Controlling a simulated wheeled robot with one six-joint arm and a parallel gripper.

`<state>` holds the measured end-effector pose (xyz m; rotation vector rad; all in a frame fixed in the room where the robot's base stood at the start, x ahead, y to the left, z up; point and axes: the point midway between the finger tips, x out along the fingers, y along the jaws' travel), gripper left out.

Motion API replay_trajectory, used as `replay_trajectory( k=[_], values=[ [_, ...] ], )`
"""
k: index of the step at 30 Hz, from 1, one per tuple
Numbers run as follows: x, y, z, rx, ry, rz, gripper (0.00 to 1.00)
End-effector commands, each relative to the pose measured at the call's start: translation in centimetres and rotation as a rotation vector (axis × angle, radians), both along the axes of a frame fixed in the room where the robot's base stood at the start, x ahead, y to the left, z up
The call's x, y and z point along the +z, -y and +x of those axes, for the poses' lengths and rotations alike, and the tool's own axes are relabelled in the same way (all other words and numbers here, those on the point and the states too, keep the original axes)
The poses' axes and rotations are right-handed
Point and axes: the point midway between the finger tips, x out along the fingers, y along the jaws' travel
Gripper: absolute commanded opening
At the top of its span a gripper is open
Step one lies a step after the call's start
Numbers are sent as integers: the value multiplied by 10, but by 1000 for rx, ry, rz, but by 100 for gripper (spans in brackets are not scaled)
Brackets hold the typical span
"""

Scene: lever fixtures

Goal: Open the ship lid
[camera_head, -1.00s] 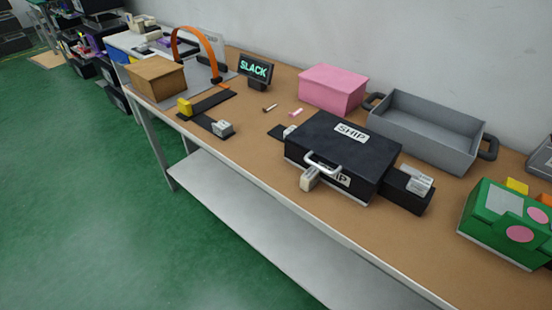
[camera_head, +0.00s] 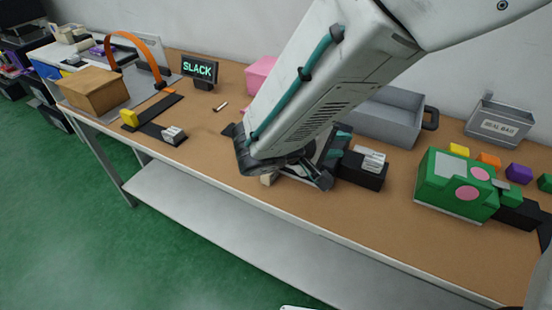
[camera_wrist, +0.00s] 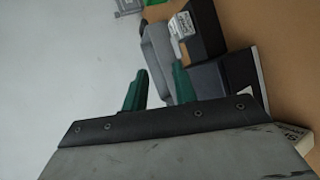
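The black ship box (camera_wrist: 240,72) shows in part on the right of the wrist view, with a pale label along its edge. In the head view my arm hides nearly all of it, including its lid and white handle, so I cannot tell how the lid stands. My gripper (camera_wrist: 159,88) has its two teal fingers apart, with nothing seen between them but background. It is close to the box; I cannot tell whether it touches. A beige block (camera_head: 268,179) shows at the box's front, below my arm.
A dark side piece with a white-labelled block (camera_head: 370,158) stands right of the box. Behind are a grey tray (camera_head: 385,122) and a pink box (camera_head: 260,73). A green machine (camera_head: 450,185) is further right. The table's front edge runs close below my arm.

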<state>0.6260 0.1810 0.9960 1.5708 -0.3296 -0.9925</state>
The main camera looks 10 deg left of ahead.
Motion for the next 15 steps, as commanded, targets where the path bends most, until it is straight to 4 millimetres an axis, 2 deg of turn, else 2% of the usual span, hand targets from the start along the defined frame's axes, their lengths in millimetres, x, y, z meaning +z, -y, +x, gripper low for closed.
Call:
replay_trajectory(
  k=[1,3,6,10,12,15],
  values=[
    [-18,-34,-1,96,32,-36,28],
    [-38,-73,-4,210,84,-61,28],
    [-62,-118,-13,346,141,-76,28],
    [-82,-154,-25,460,186,-79,28],
    [-88,-163,-28,490,197,-78,28],
    [-92,-166,-24,506,205,-77,28]
  ],
)
